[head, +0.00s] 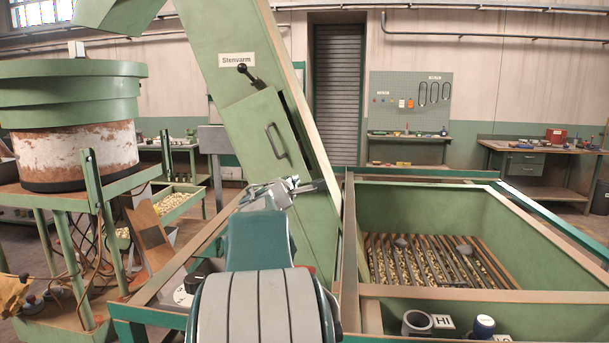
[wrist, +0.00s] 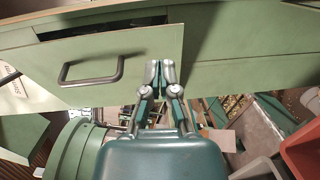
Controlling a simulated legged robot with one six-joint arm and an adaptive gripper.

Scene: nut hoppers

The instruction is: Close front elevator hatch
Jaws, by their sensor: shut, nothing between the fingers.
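The front elevator hatch (head: 262,128) is a green panel with a dark bar handle (head: 277,142), on the slanted green elevator (head: 225,38) below a "Stenvarm" label. It stands out from the elevator, with a dark gap along its upper right side. In the wrist view the hatch (wrist: 140,58) and its handle (wrist: 91,71) are at upper left, with a dark slot along the top edge. My gripper (head: 318,186) is below the handle in the head view. In the wrist view my gripper (wrist: 160,70) is shut and empty, its fingertips over the hatch's end, right of the handle. Contact cannot be told.
A black-knobbed lever (head: 250,75) sticks out just above the hatch. A green hopper (head: 430,210) with a slatted grate and nuts stands at right. A round green drum (head: 70,95) stands at left. A pegboard (head: 415,98) hangs at the back.

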